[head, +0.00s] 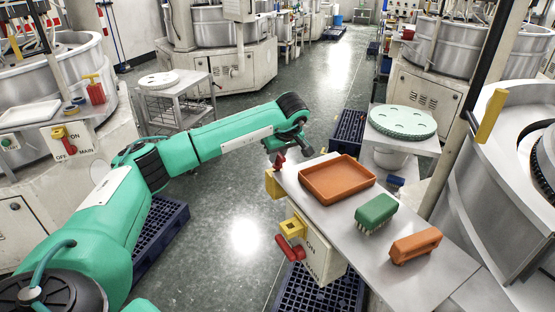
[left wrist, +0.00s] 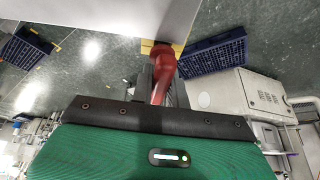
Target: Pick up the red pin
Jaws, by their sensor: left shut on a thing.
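I cannot tell whether the pin is still seated in the block. My right gripper is not in view.
The metal table (head: 430,277) carries an orange tray (head: 337,181), a green brush (head: 376,213) and an orange block (head: 415,245). Below its edge is a switch box (head: 318,252) with a red lever (head: 290,250). Open floor (head: 240,235) lies left of the table.

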